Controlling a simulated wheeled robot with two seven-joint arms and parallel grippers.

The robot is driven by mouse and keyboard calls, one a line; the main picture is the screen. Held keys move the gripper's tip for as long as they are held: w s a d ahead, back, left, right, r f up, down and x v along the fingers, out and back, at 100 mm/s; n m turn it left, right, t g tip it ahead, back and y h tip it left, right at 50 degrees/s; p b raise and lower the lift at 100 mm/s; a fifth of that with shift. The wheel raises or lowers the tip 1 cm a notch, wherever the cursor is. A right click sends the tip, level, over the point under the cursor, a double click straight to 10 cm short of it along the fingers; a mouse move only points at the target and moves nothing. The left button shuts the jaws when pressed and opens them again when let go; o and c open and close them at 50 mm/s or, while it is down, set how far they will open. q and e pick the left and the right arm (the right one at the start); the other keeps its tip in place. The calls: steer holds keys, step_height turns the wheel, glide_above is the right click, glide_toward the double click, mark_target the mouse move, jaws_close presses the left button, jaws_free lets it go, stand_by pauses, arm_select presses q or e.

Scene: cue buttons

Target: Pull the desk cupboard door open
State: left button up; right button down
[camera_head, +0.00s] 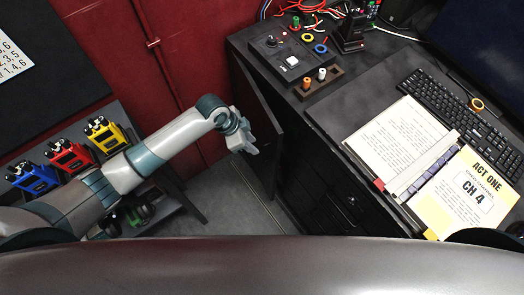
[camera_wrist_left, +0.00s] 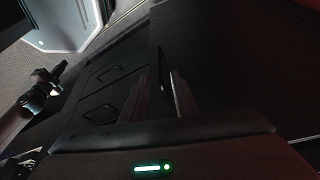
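The dark cupboard door (camera_head: 258,108) is at the desk's left side in the head view. It appears to stand slightly out from the desk front, with a dark gap behind its top edge. My left gripper (camera_head: 248,145) is in front of the door, close to its face. In the left wrist view the two fingers of my left gripper (camera_wrist_left: 162,100) are apart. A thin dark upright bar, likely the door handle (camera_wrist_left: 164,68), shows between and beyond them; I cannot tell whether they touch it. The door face (camera_wrist_left: 215,65) fills the right side there. My right gripper is not in view.
The black desk (camera_head: 330,85) carries a control box, a keyboard (camera_head: 455,115) and an open script binder (camera_head: 405,140). Drawers with handles (camera_wrist_left: 113,73) lie beside the door. A shelf with radios (camera_head: 70,155) stands at left. Grey floor (camera_head: 245,205) is free below the gripper.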

mark_target(262, 153)
arm_select(q)
steer(key=p+x, duration=0.1)
steer(key=x, duration=0.9)
steer(key=shift+r, duration=0.1)
jaws_close()
stand_by(1.2)
